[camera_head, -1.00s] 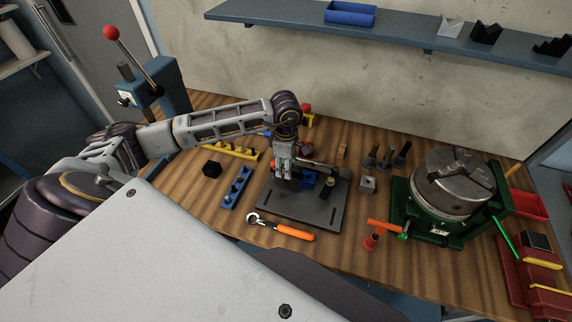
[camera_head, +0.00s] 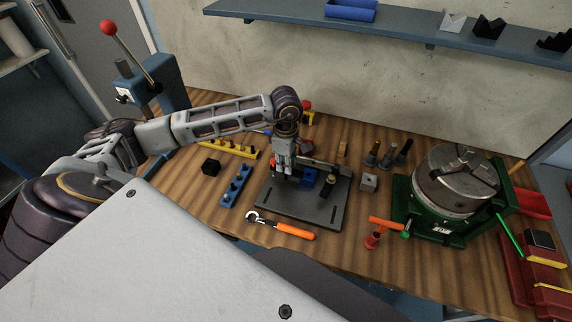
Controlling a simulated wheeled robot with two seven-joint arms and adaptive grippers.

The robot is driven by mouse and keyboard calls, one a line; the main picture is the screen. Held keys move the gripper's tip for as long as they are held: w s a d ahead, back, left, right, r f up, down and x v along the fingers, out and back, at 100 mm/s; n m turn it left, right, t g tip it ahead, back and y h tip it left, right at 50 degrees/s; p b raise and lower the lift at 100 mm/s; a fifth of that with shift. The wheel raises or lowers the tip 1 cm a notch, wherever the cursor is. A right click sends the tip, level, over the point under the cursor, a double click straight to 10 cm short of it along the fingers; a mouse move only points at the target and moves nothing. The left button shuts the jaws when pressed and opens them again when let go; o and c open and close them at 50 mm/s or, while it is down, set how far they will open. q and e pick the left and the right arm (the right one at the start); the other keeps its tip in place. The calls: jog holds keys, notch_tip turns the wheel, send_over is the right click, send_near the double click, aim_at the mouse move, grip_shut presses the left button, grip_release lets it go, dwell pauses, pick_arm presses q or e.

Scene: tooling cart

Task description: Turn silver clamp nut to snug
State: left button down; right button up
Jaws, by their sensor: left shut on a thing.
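A dark slotted fixture plate (camera_head: 322,214) lies in the middle of the bench, with a blue block (camera_head: 308,178) and a black knob-like part (camera_head: 327,180) on it. My left gripper (camera_head: 284,172) points down over the plate's back left part, just left of the blue block. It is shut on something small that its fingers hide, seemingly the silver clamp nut. I cannot make out the nut itself. An orange-handled wrench (camera_head: 292,230) lies along the plate's front edge. My right gripper is out of view.
A green-based chuck (camera_head: 457,185) stands to the right, with an orange-handled part (camera_head: 384,224) before it. Front wood is mostly clear.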

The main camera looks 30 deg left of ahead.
pick_arm(q)
jog(key=shift+m, duration=0.3)
jog(key=c, duration=1.3)
grip_release()
notch_tip(320, 180, up, 12)
dwell(0.5)
